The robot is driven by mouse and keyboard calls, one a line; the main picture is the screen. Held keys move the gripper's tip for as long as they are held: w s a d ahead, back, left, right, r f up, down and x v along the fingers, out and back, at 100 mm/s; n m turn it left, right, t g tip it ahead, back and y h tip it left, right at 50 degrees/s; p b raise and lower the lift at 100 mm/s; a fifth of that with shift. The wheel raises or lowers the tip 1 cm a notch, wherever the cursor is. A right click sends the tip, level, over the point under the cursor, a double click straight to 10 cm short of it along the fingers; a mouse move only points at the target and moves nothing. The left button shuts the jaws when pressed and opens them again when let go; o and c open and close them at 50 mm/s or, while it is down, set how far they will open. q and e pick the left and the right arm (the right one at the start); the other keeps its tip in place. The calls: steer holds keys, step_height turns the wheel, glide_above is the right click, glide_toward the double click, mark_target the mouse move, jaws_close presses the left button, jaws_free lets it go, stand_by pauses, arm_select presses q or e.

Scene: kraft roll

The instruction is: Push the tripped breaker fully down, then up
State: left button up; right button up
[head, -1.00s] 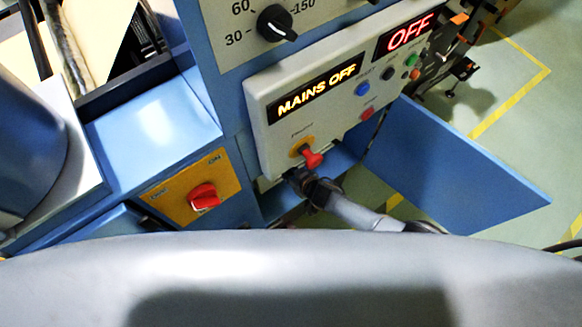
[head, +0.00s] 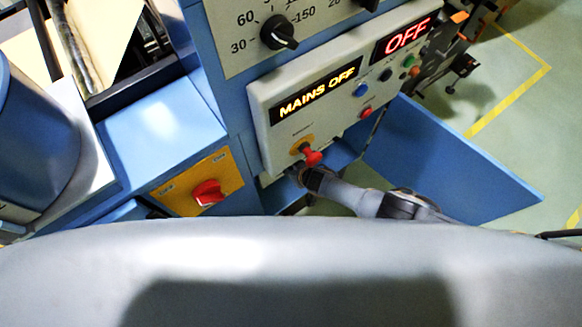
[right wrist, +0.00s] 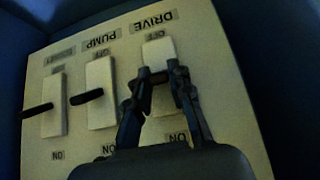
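In the right wrist view, a cream breaker panel (right wrist: 217,100) carries three white breakers with black levers. Its labels appear upside down, with OFF above and ON below. The DRIVE breaker (right wrist: 158,48) is behind my right gripper (right wrist: 160,76). Its fingertips are at the upper part of that breaker, with a small gap between them. A dark bar shows there, but I cannot tell whether it is the lever. The PUMP breaker (right wrist: 100,110) and the left breaker (right wrist: 54,118) have levers sticking out left. The head view shows my right arm below the control box; the breakers are hidden there. My left gripper is not in view.
In the head view, the control box (head: 345,130) displays MAINS OFF and OFF. A red knob (head: 313,157) projects from its lower edge. A red rotary switch (head: 208,192) sits on a yellow plate at left. A blue panel (head: 450,165) stands at right.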

steer(key=o, duration=0.5)
steer(key=shift+c, duration=0.2)
steer(key=shift+s+r, duration=0.1)
steer(key=v, duration=1.1)
steer(key=shift+d+r, duration=0.25)
steer(key=shift+r, duration=0.05)
